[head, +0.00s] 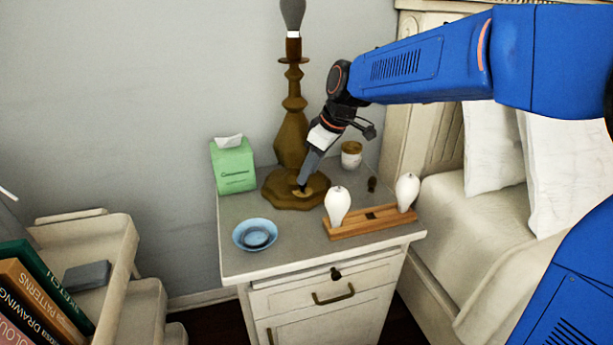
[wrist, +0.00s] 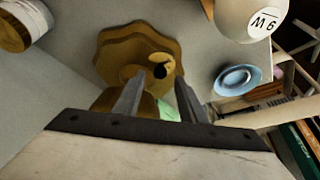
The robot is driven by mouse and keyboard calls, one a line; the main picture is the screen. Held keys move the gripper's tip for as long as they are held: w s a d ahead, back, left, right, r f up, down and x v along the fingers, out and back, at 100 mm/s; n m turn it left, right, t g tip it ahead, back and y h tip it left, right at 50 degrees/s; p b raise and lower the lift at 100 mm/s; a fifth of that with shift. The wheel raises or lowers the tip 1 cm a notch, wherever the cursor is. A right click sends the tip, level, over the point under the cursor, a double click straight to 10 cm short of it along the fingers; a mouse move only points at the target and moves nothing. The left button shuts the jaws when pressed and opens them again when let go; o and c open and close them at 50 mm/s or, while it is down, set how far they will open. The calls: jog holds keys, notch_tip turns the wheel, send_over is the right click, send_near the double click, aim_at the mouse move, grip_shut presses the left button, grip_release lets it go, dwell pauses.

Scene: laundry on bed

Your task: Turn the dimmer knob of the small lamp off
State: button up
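The lamp (head: 291,140) is a brown turned column on a wide scalloped base, standing at the back of the nightstand. Its base also shows in the wrist view (wrist: 112,60). A small golden knob with a dark side (wrist: 161,66) sits on top of the base. My gripper (head: 303,186) points down at the front of the base in the head view. In the wrist view my gripper (wrist: 158,80) has its two fingers apart, with the knob just beyond the tips, between their lines. Contact with the knob cannot be told. In the head view the fingers mostly hide the knob.
On the nightstand (head: 275,266) are a green tissue box (head: 233,166), a blue dish (head: 255,234), a brown-and-white cup (head: 351,155) and a wooden holder (head: 371,222) with two white bulbs. The bed (head: 465,225) is at right, a shelf with books (head: 40,290) at left.

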jog(key=v, duration=1.4)
jog(key=shift+d, duration=0.2)
jog(key=shift+s+r, duration=0.1)
jog(key=shift+r, duration=0.05)
jog(key=s+d+f+m+t+h, duration=0.1)
jog(key=s+d+f+m, duration=0.3)
jog(key=s, duration=0.5)
jog(key=s+d+f+m+t+h, duration=0.1)
jog(key=s+d+f+m, duration=0.3)
jog(key=s+d+f, duration=0.4)
jog(key=s+d+f+m+h, duration=0.1)
jog(key=s+d+f+m, duration=0.3)
jog(key=s+d, duration=0.6)
notch_tip(320, 180, down, 3)
jog(key=shift+s+d+r+t+h, duration=0.1)
jog(key=shift+s+d+t+h, duration=0.2)
jog(key=shift+t+h, duration=0.1)
